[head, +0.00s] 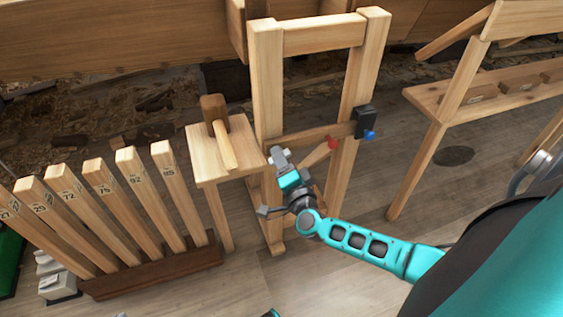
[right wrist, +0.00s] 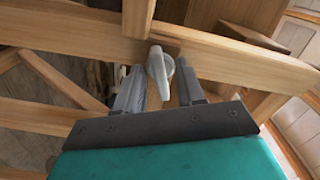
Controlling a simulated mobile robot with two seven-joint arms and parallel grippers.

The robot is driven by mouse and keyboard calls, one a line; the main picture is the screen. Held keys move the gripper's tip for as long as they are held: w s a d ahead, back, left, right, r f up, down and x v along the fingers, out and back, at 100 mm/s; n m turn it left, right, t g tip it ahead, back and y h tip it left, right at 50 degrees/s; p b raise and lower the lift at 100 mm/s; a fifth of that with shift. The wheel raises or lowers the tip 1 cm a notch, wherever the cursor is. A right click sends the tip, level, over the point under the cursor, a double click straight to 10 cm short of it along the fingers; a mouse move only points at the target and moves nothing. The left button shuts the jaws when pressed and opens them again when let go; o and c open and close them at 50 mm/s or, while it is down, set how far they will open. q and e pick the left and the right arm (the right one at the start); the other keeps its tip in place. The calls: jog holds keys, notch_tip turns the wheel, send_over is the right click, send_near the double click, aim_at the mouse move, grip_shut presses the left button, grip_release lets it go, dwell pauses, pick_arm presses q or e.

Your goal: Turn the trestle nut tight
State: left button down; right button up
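The trestle is an upright frame of pale wood (head: 265,85) in the middle of the head view. The grey wing nut (right wrist: 159,66) sits on a wooden rail of it in the right wrist view. My right gripper (head: 279,158) is at the trestle's left post in the head view and hides that spot, so I cannot make out the nut there. In the right wrist view its two fingers stand apart on either side of the nut, with gaps showing. My left gripper is not in view.
A small stool (head: 197,143) with a wooden mallet (head: 215,115) stands left of the trestle. Numbered wooden staves (head: 100,200) stand in a rack at the left. A wooden bench (head: 430,97) stands right.

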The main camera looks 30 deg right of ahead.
jog(key=c, duration=0.7)
pick_arm(q)
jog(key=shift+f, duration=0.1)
jog(key=b, duration=0.1)
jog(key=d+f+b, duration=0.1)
jog(key=b, duration=0.1)
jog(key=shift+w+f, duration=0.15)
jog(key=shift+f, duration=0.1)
pick_arm(e)
jog(key=m, duration=1)
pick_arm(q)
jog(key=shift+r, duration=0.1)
pick_arm(e)
jog(key=shift+m, duration=0.5)
